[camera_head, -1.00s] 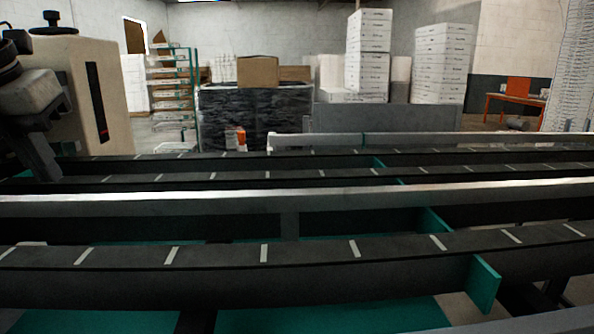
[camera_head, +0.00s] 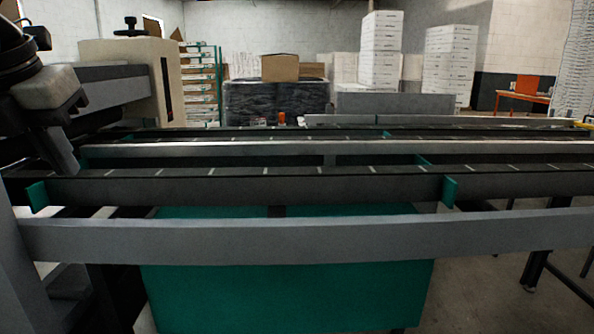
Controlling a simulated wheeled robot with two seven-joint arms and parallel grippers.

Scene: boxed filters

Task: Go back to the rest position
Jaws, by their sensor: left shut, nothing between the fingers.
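My left gripper (camera_head: 64,152) hangs at the left edge of the head view, pointing down, near the left end of the conveyor (camera_head: 300,188). It is shut with nothing held. The upper part of its arm runs out of the picture at the left. My right gripper is not in view. No boxed filter shows in or beside the left gripper.
The conveyor has dark belts with white marks and a grey front rail (camera_head: 310,239) above a green panel (camera_head: 290,285). A beige machine (camera_head: 125,60) stands behind at left. Stacked white boxes (camera_head: 381,60) and a brown box (camera_head: 280,67) stand behind. Floor shows at lower right.

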